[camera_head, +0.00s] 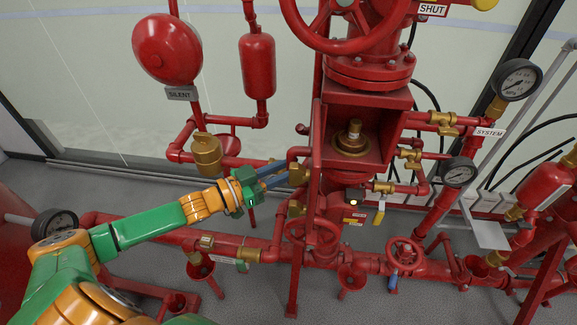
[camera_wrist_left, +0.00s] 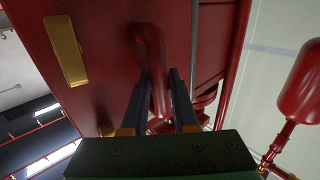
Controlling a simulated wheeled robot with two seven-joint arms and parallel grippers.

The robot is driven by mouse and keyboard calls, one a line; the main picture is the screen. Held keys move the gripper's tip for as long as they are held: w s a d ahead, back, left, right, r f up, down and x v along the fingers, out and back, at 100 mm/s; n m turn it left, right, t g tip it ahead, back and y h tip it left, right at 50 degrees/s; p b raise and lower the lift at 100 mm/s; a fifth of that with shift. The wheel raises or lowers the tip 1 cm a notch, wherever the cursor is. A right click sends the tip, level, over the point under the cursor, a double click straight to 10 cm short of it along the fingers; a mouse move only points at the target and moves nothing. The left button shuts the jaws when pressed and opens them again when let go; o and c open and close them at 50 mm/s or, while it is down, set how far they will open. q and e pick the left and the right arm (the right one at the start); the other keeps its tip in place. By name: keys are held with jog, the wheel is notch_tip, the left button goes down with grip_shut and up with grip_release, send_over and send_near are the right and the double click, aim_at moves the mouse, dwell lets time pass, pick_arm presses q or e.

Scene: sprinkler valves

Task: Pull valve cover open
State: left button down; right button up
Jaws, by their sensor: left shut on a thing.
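The valve cover (camera_head: 316,140) is a red panel on the left side of the red valve box (camera_head: 368,100) in the head view. It is seen nearly edge-on and stands swung out, so the brass fitting (camera_head: 352,137) inside the box shows. In the left wrist view the cover (camera_wrist_left: 105,50) fills the left and middle, with a red bar handle (camera_wrist_left: 150,45) on it. My left gripper (camera_head: 288,172) is at the cover's outer left face. Its two dark fingers (camera_wrist_left: 162,95) are shut around the lower part of the handle. My right gripper is not in view.
A red handwheel (camera_head: 345,45) is above the box. A red bell (camera_head: 166,48) and a red cylinder (camera_head: 257,66) hang at upper left. Red pipes and a brass fitting (camera_head: 206,155) lie close to my left arm. Gauges (camera_head: 459,172) and valves crowd the right.

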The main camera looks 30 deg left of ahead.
pick_arm(q)
jog(key=shift+w+a+r, duration=0.1)
jog(key=shift+r, duration=0.1)
jog(key=c, duration=0.9)
grip_release()
jog(key=shift+o, duration=0.7)
jog(key=shift+w+f, duration=0.25)
jog(key=shift+s+a, duration=0.1)
jog(key=shift+s, duration=0.2)
jog(key=p+v, duration=0.1)
jog(key=v, duration=0.5)
jog(key=shift+s+a, duration=0.15)
